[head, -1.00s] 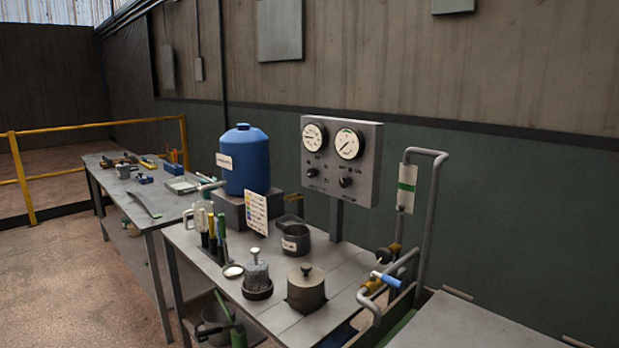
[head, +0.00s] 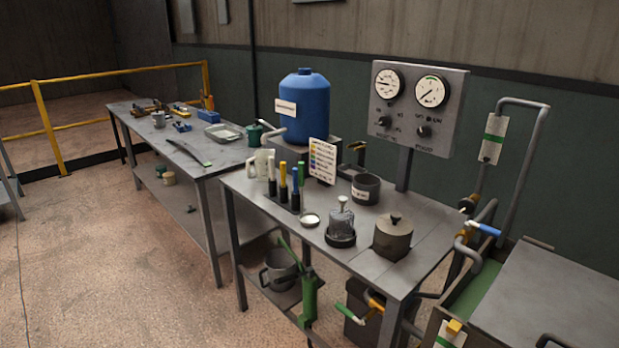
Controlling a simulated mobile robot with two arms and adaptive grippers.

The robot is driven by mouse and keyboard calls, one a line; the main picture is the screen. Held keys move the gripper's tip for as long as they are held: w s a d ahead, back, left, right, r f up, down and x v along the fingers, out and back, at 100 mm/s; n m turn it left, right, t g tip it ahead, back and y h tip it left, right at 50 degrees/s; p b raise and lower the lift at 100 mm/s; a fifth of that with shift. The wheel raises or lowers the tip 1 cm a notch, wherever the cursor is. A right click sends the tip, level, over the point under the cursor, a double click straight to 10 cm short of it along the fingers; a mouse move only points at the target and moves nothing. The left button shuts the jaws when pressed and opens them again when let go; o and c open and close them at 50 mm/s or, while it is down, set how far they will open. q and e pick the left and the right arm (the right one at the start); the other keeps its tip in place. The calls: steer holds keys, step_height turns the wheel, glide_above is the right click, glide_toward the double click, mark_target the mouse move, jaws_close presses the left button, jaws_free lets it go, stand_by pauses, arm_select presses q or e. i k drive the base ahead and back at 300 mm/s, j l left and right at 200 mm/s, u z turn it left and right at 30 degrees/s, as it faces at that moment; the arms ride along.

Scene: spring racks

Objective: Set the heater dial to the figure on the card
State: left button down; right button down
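A grey control panel (head: 451,90) stands on a post behind the near bench. It carries two round white gauges, the left gauge (head: 387,85) and the right gauge (head: 431,92). Below them are two black knobs, the left knob (head: 384,121) and the right knob (head: 423,132); their small labels are too small to read. A white card (head: 321,161) with coloured rows of text stands upright on the bench, left of the panel; its figures cannot be read. Neither of my grippers is in view.
The near bench (head: 375,266) holds a lidded pot (head: 393,236), a glass jar (head: 342,225), a dark cup (head: 366,187) and coloured-handled tools (head: 283,190). A blue tank (head: 304,105) stands behind. Pipes and a blue-handled valve (head: 484,229) are at right. Open floor (head: 110,260) lies at left.

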mark_target(385, 121)
steer(key=i+j+z, duration=0.15)
steer(key=i, duration=0.2)
steer(key=i+z, duration=0.1)
steer(key=i, duration=0.3)
steer(key=i+j+z, duration=0.15)
steer(key=i+j, duration=0.1)
steer(key=i, duration=0.1)
